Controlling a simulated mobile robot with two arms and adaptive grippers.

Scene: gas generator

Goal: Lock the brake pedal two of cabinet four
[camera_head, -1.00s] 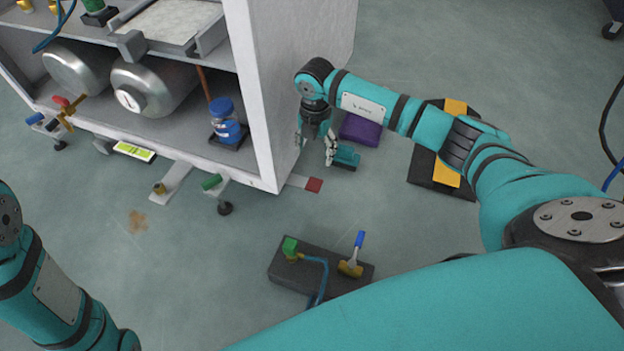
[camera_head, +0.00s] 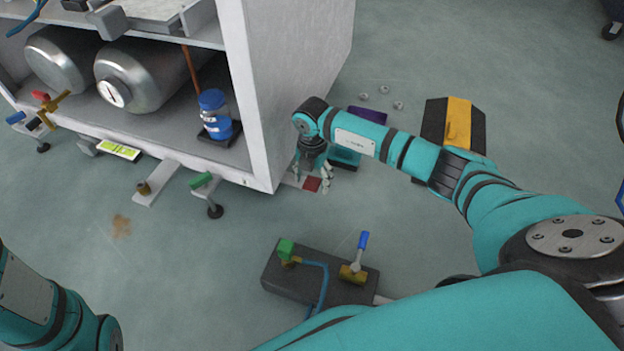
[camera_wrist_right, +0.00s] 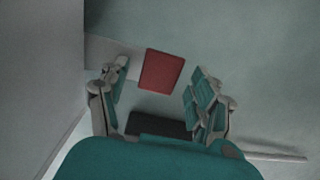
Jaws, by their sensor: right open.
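A red pedal pad (camera_head: 312,184) sits low at the end of a flat grey bar, by the near right corner of the white cabinet (camera_head: 289,85). My right gripper (camera_head: 311,176) points down over the pad. It is open and empty. In the right wrist view the red pad (camera_wrist_right: 162,70) lies between and beyond the two spread fingers of the right gripper (camera_wrist_right: 160,84). I cannot tell how far above the pad the fingertips are. A green pedal (camera_head: 201,180) shows under the cabinet's front edge. My left arm enters at the lower left; its gripper is out of frame.
A dark block with a green-capped fitting and a blue-handled valve (camera_head: 320,280) lies on the floor in front. A teal box (camera_head: 345,158), a purple item (camera_head: 367,115) and a black-and-yellow object (camera_head: 459,125) lie right of the cabinet. Open floor (camera_head: 220,280) surrounds the block.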

